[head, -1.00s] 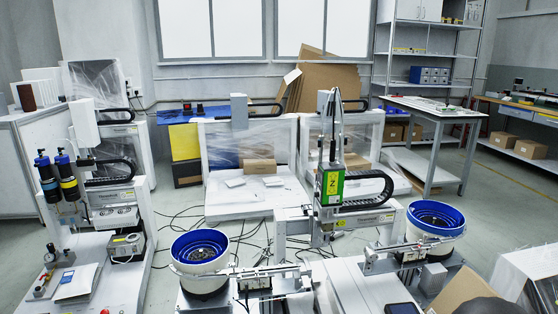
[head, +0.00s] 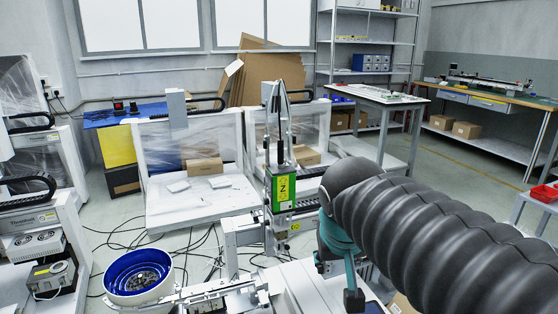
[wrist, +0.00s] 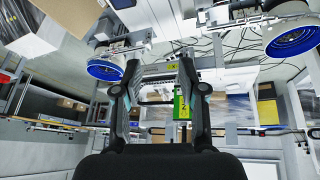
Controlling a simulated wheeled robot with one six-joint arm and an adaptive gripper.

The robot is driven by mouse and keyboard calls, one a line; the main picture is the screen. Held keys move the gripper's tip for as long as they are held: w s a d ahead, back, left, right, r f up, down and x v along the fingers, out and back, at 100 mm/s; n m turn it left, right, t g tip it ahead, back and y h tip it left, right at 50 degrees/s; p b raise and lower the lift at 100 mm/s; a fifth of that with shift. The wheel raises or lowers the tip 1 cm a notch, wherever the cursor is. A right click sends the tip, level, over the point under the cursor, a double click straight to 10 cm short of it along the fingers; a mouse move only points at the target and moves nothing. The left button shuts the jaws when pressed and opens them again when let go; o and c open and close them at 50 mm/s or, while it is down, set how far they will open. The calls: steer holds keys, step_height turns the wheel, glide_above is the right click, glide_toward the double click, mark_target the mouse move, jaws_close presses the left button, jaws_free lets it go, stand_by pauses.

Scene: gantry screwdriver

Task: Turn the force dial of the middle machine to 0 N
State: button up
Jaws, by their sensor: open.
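A gantry machine with a green block marked Z (head: 283,190) on its upright screwdriver unit stands near the centre of the head view. The same green block shows in the wrist view (wrist: 183,105), where the picture is upside down. I cannot make out a force dial or its reading on this machine; my arm covers its right part in the head view. My gripper (wrist: 158,82) is open and empty, its two dark fingers apart in the wrist view, with the machine beyond them. In the head view only part of it shows, in front of the machine's right side.
A blue-rimmed bowl feeder (head: 138,275) stands left of the machine. Another machine with a small dial box (head: 50,278) stands at the far left. Wrapped machines and a cardboard box (head: 204,166) are behind. Cables lie on the floor. A white table (head: 375,95) stands back right.

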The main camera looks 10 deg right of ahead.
steer(key=w+a+r+m+h, duration=0.15)
steer(key=w+r, duration=0.25)
steer(key=w, duration=0.8)
steer(key=w+a+r+m+h, duration=0.1)
steer(key=w+r+m+h, duration=0.2)
steer(key=w, duration=0.8)
steer(key=m+t+h, duration=0.2)
steer(key=m+h, duration=0.3)
steer(key=m, duration=0.1)
glide_toward(283, 160)
steer(key=x, duration=0.8)
steer(key=shift+w+d+f+b, duration=0.15)
steer(key=shift+w+d+b, duration=0.1)
steer(key=shift+w+b, duration=0.1)
jaws_close()
